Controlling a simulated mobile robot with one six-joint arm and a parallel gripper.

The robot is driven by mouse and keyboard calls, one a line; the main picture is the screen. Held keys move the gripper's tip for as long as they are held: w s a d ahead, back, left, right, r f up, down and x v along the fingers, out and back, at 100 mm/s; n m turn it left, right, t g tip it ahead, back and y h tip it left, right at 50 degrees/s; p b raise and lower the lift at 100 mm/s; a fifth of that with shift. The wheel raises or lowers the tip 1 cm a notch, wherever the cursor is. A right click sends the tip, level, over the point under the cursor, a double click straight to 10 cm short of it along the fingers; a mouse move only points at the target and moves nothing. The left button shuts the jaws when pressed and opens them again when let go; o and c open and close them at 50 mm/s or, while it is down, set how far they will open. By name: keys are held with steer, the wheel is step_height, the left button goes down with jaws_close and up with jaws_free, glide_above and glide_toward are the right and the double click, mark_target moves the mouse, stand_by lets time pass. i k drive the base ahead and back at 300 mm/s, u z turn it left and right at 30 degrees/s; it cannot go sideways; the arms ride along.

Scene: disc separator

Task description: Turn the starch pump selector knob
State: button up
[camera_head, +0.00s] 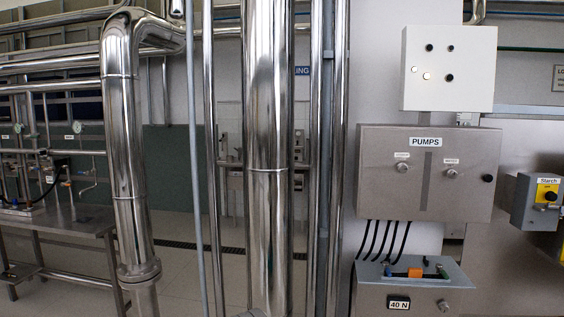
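A grey metal control box labelled PUMPS (377,195) is fixed on the wall right of centre. Its front carries a left selector knob (402,167) and a right selector knob (451,174), each under a small label too blurred to read. A dark round knob (488,178) is near its right edge. At the far right, a grey box labelled Starch (524,205) has a yellow plate (541,190) with a black knob (551,196) on it. I cannot tell from the labels which knob is the starch pump selector. My gripper is not in view.
A white box (472,65) with several small buttons hangs above. Below, a grey box marked 40 N (440,288) sticks out under black cables (385,240). Thick shiny vertical pipes (268,150) stand at centre. A metal table (65,222) is at left.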

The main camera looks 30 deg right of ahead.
mark_target(402, 167)
steer(key=u, duration=0.05)
steer(key=i, duration=1.75)
steer(key=z, duration=3.1)
steer(key=i, duration=1)
steer(key=z, duration=0.05)
